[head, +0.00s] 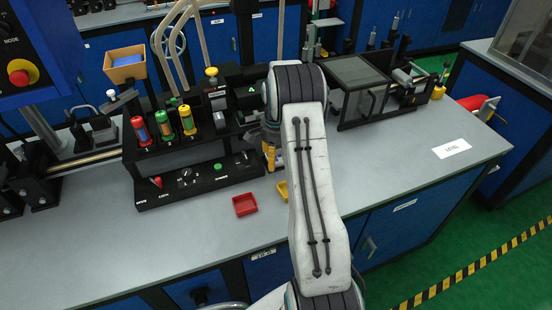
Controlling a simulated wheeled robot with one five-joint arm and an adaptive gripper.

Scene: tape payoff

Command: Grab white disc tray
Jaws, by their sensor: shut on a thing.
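My arm's white link rises from the bottom centre to a dark elbow in the head view and covers the middle of the bench. My gripper does not show clearly; it is hidden behind the arm, so its fingers and anything between them cannot be seen. I cannot make out a white disc tray in this view. A small red square tray (245,204) lies on the grey bench top (90,235), left of my arm. A small yellow tray (282,189) is beside it, partly covered by my arm.
A black rack (205,140) with red, green and yellow cylinders stands behind a black control panel (200,181) at left. A glass-topped black machine (362,82) stands right of my arm. The bench's right end (400,170) is mostly clear around a white label (451,148).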

